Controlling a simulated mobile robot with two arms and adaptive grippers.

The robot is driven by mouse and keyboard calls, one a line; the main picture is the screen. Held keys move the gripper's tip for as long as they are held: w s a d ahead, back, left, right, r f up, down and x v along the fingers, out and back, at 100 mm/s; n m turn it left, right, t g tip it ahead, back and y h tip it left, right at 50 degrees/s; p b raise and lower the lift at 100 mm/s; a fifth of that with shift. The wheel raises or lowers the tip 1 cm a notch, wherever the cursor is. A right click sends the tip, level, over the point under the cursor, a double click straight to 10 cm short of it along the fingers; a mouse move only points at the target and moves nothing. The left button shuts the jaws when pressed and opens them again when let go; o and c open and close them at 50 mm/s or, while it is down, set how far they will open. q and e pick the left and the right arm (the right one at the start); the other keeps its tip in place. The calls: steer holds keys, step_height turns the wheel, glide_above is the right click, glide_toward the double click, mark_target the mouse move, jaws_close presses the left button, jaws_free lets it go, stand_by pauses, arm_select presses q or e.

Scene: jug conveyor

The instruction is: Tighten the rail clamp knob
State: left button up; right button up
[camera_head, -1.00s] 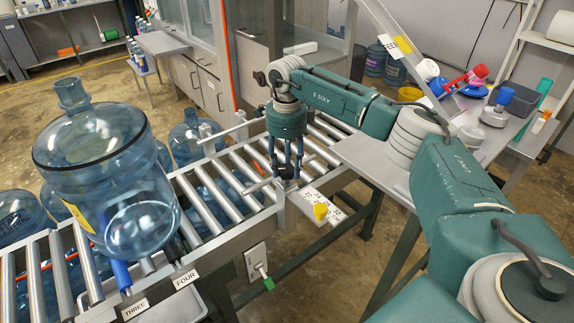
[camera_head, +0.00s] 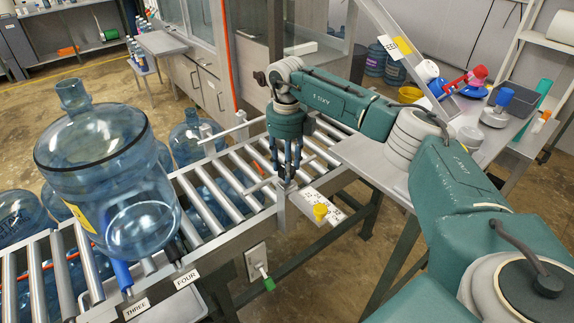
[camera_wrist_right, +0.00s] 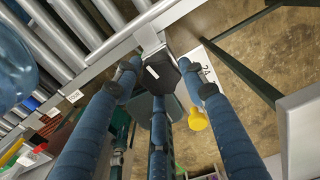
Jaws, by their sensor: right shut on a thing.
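The rail clamp knob (camera_wrist_right: 162,72) is black with a white mark in the wrist view, on a grey post at the conveyor's side rail. My right gripper (camera_head: 286,181) points straight down over it, its blue fingers closed around the knob. In the head view the fingers mostly hide the knob. In the wrist view the right gripper's fingers (camera_wrist_right: 163,82) come in from several sides and meet the knob. My left gripper is in neither view.
A large blue jug (camera_head: 108,180) stands on the roller conveyor (camera_head: 215,198) at left. A yellow knob (camera_head: 320,211) sits on a numbered plate (camera_head: 328,196) beside the clamp. A grey side table (camera_head: 375,165) stands right of the conveyor.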

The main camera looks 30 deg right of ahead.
steer(key=shift+w+r+m, duration=0.1)
steer(key=shift+m, duration=0.6)
steer(key=o, duration=1.2)
steer(key=shift+c, duration=0.2)
step_height(320, 180, up, 12)
